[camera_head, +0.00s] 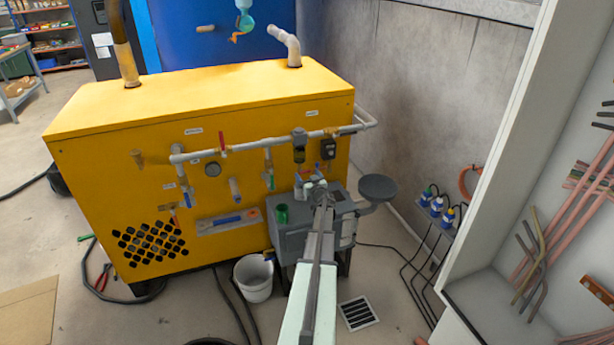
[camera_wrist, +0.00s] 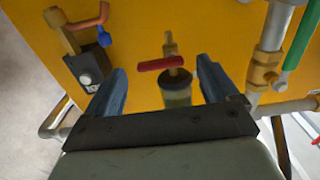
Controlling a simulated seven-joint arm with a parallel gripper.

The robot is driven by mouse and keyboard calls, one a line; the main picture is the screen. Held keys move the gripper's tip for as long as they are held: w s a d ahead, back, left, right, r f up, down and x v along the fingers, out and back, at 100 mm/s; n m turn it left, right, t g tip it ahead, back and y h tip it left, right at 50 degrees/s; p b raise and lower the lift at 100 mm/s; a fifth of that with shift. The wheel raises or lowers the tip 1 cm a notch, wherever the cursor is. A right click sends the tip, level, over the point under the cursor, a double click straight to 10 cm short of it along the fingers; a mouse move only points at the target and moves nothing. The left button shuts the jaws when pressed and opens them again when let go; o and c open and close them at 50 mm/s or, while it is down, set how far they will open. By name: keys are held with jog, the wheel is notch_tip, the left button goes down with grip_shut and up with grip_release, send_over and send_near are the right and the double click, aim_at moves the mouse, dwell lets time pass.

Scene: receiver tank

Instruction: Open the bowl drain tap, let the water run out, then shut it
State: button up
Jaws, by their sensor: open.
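In the wrist view, a small tap with a red cross handle (camera_wrist: 160,63) and a brass stem (camera_wrist: 169,43) sits at the end of a cloudy, see-through bowl (camera_wrist: 177,95). My gripper (camera_wrist: 163,72) is open, with one blue-grey finger on each side of the tap and bowl. I see gaps on both sides, and nothing is gripped. The near part of the bowl is hidden behind the gripper's dark palm. In the head view, my gripper (camera_head: 313,182) is in front of the yellow cabinet, below the pipe fittings. The tap cannot be made out there. No running water shows.
A white pipe (camera_head: 250,147) with several valves crosses the yellow cabinet (camera_head: 110,170). In the wrist view, a black fitting with an orange lever (camera_wrist: 90,28) is left and a green-handled valve (camera_wrist: 298,42) right. A white bucket (camera_head: 253,280) and a floor grate (camera_head: 359,313) are below.

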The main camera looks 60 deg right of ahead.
jog(key=shift+w+d, duration=0.45)
jog(key=shift+d, duration=0.05)
jog(key=c, duration=1.1)
